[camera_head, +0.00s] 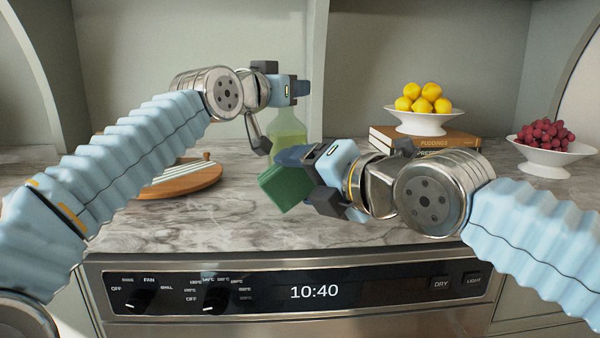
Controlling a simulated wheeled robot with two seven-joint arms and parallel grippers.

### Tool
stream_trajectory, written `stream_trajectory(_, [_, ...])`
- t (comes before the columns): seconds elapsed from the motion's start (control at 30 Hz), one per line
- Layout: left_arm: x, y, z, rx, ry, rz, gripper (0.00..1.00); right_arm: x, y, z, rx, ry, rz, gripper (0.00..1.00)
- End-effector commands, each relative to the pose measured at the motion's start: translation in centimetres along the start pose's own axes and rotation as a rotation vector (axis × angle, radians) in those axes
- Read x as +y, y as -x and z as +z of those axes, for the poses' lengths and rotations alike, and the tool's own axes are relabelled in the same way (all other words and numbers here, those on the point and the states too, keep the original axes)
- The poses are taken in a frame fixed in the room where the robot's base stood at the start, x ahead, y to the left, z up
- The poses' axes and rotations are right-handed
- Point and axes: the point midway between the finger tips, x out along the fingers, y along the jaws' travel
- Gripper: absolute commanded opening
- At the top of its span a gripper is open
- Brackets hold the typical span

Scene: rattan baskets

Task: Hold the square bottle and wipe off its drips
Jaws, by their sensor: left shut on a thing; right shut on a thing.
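The square bottle (287,126) is translucent with yellow-green liquid and stands out at the back centre of the counter. My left gripper (284,90) is shut on its upper part, which is mostly hidden behind the gripper. My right gripper (312,178) is shut on a green block-shaped wiper (284,189), held tilted in front of and below the bottle. The bottle's lower part is partly hidden behind the wiper and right gripper. I cannot tell whether the wiper touches the bottle, and no drips can be made out.
A round wooden board (190,183) with a striped cloth lies left. A white bowl of lemons (424,121) stands on books (455,142) at the back right; a bowl of grapes (543,156) is farther right. An oven front (300,292) lies below the marble counter (230,225).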

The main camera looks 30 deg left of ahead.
Motion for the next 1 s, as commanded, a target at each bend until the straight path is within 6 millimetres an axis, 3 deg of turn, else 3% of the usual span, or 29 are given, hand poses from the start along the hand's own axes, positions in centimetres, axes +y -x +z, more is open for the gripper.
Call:
stream_trajectory(0.47, [0.04,0.06,-0.11,0.002,0.001,0.001,0.0,-0.01,0.27,-0.14,0.0,-0.001,0.0,0.23])
stream_trajectory(0.5, [0.04,0.07,-0.12,0.002,0.001,0.001,0.37,-0.01,0.26,-0.14,0.0,-0.001,0.0,0.23])
stream_trajectory(0.67, [0.04,0.06,-0.11,0.002,0.001,0.001,0.61,-0.02,0.26,-0.13,0.0,-0.001,0.0,0.23])
stream_trajectory(0.7, [0.04,0.05,-0.1,0.002,0.001,0.001,0.65,-0.02,0.26,-0.13,0.0,-0.001,0.0,0.23])
stream_trajectory(1.0, [0.03,0.28,-0.1,0.002,0.0,0.0,0.65,-0.03,0.26,-0.13,0.0,-0.001,0.0,0.23])
